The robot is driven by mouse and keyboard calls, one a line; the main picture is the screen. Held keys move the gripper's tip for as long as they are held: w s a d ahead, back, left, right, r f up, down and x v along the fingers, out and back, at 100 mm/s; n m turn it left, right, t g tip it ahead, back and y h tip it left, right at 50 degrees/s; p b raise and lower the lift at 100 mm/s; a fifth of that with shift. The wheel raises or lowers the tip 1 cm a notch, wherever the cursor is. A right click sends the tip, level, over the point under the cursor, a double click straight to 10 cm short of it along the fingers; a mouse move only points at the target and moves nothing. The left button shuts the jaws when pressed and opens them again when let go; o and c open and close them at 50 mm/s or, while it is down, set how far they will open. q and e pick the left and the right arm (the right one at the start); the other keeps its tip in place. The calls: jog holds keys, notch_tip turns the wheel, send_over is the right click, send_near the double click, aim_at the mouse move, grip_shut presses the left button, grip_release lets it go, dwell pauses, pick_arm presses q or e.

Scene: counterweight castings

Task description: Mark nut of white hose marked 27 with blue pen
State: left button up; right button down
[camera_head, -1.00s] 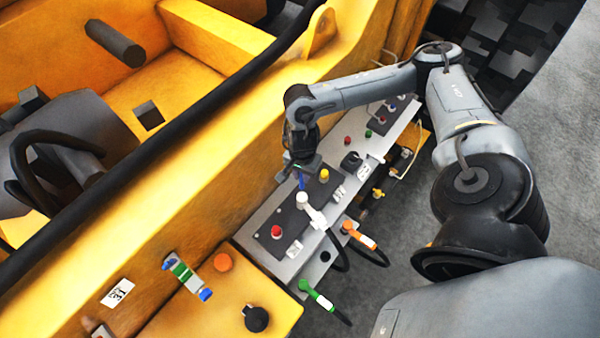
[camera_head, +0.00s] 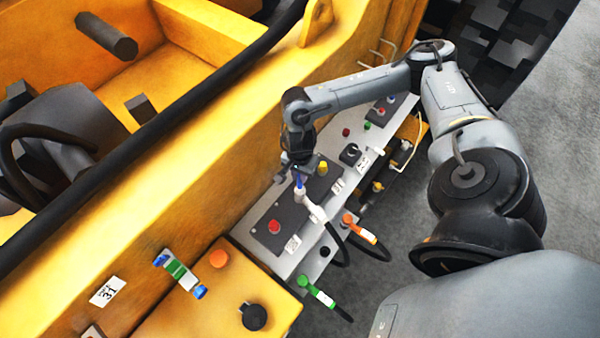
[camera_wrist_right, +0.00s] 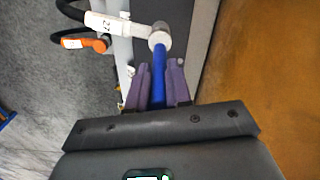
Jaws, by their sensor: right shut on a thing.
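The white hose (camera_head: 315,211) runs over the edge of the grey panel, with its white nut (camera_head: 300,191) at the upper end. In the right wrist view the white hose carries a label (camera_wrist_right: 104,23) that seems to read 27, and its round nut (camera_wrist_right: 159,39) is at the top. My right gripper (camera_wrist_right: 158,75) is shut on the blue pen (camera_wrist_right: 158,84). The pen points at the nut, and its tip meets or nearly meets it; I cannot tell if they touch. In the head view the pen (camera_head: 299,180) stands over the nut. My left gripper is not in view.
An orange hose (camera_head: 359,229) and a green hose (camera_head: 317,291) lie beside the white one. A red button (camera_head: 274,226) and a yellow button (camera_head: 322,167) stand up from the panel. A green and blue marker-like object (camera_head: 180,273) is on the yellow machine body.

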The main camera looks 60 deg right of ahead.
dwell(0.4)
jog(key=shift+f+b, duration=0.5)
dwell(0.4)
dwell(0.5)
jog(key=shift+f, duration=0.1)
dwell(0.6)
jog(key=shift+b, duration=0.3)
dwell(0.5)
jog(key=shift+r+p, duration=2)
jog(key=shift+r, duration=1.5)
